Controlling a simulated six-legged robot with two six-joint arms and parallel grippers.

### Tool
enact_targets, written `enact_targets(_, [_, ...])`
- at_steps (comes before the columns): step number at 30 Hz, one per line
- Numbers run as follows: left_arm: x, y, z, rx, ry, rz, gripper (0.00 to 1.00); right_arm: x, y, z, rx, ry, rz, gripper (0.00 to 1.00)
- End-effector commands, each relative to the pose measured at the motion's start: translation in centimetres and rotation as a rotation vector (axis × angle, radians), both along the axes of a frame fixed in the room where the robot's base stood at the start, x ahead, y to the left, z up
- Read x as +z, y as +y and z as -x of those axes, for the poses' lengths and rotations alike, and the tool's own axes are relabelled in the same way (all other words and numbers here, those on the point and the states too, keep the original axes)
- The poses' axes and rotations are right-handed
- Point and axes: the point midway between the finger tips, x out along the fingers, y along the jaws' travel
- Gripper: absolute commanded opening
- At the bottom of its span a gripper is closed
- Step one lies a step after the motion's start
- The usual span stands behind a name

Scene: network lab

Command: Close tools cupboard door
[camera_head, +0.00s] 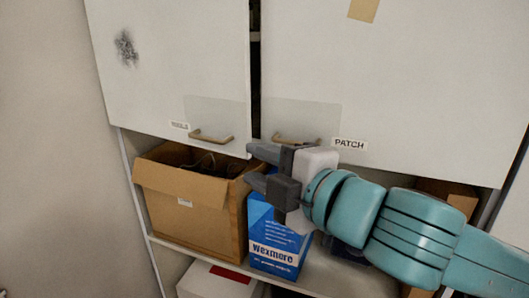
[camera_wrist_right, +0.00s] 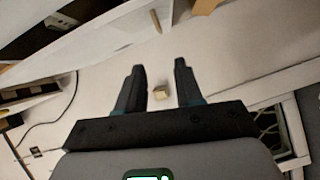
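My right gripper (camera_head: 256,167) is just below and right of that door's lower right corner, pointing left. Its fingers are apart and empty; they also show apart in the wrist view (camera_wrist_right: 160,68). I cannot tell whether it touches the door. My left gripper is not in view.
The PATCH door (camera_head: 400,80) is beside it on the right, its handle (camera_head: 291,138) partly behind my right gripper. On the shelf below stand an open cardboard box (camera_head: 190,215) and a blue Wexmore box (camera_head: 275,248). A bare wall (camera_head: 50,150) is at left.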

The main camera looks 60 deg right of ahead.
Motion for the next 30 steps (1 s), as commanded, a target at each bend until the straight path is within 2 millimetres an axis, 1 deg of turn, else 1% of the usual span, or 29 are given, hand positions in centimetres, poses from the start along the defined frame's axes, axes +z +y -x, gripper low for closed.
enact_targets(1, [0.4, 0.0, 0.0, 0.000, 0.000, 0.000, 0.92, 0.2, 0.1, 0.2, 0.002, -0.003, 0.000, 0.36])
enact_targets(3, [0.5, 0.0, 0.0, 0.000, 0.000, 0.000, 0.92, 0.2, 0.1, 0.3, 0.000, -0.003, 0.001, 0.36])
enact_targets(13, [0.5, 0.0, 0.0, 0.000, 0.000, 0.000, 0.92, 0.0, 0.0, 0.4, -0.003, -0.004, 0.000, 0.36])
enact_targets(14, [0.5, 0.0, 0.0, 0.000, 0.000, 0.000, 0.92, 0.0, 0.0, 0.4, -0.002, -0.004, -0.001, 0.26])
enact_targets(15, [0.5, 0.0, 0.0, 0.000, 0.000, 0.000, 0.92, 0.0, 0.1, 0.4, -0.002, -0.006, -0.005, 0.13])
enact_targets(16, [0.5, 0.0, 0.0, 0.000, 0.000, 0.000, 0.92, 0.0, 0.1, 0.4, -0.003, -0.008, -0.014, 0.03])
enact_targets(17, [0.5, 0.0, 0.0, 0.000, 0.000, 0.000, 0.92, 0.0, 0.0, 0.4, -0.005, -0.012, -0.027, 0.00])
enact_targets(20, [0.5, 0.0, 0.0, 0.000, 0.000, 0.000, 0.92, -0.1, -0.1, 0.5, -0.019, -0.031, -0.102, 0.00])
enact_targets(23, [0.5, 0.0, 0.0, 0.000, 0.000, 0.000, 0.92, -0.3, -0.5, 0.7, -0.051, -0.058, -0.213, 0.00])
enact_targets(30, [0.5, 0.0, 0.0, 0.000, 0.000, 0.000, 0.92, 0.5, -2.7, 1.6, -0.164, -0.177, -0.506, 0.00])
